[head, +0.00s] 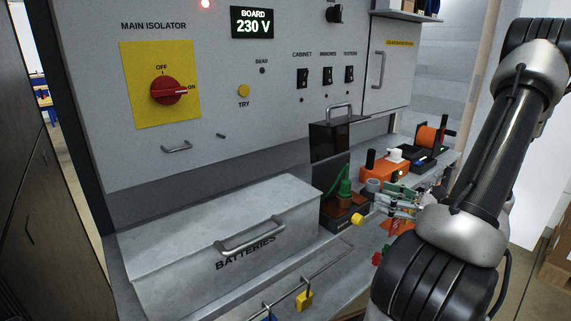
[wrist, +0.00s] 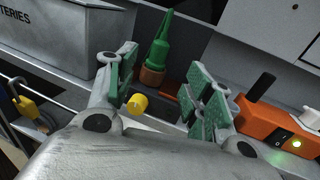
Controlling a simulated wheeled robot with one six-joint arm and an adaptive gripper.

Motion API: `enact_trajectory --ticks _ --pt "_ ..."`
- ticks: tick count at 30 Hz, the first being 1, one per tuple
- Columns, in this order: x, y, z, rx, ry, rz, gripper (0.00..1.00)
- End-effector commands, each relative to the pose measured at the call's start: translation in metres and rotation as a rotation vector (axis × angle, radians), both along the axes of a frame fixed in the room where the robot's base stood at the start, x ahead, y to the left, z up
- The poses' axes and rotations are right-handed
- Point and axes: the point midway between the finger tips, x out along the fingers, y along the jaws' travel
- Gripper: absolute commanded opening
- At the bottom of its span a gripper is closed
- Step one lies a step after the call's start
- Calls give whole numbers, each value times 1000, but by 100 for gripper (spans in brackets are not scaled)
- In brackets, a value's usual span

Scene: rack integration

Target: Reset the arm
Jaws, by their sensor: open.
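My gripper (head: 385,201) is open at the right of the head view, over the front part of the bench. In the wrist view my gripper (wrist: 165,80) shows its two green-padded fingers spread wide. Nothing is held between them. A yellow knob (wrist: 137,104) shows in the gap, beyond the fingers; it also shows in the head view (head: 357,220). A green tool (wrist: 160,49) stands upright in a brown holder (wrist: 151,77) past the fingertips. My arm comes down from the upper right, bent at the elbow, and hides part of the bench.
An orange device (head: 376,171) with a lit lamp stands beside the gripper. The batteries box (head: 222,225) fills the left of the bench. Padlocks (head: 304,300) hang on a front rail.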

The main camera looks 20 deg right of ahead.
Motion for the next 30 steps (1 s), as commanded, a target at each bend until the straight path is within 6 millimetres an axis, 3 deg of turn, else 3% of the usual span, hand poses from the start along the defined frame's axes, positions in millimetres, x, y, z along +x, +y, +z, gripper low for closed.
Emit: enact_trajectory --ticks 4,7,11,16,24,30 --pt "-1 1 -6 -25 14 5 52" --pt "-16 12 -21 -70 60 73 52" --pt "-57 36 -40 -175 136 239 52" --pt "-107 59 -39 -457 181 555 52" --pt "-149 54 -12 -1022 130 1070 52" --pt "-141 39 34 -1513 -21 1392 52"
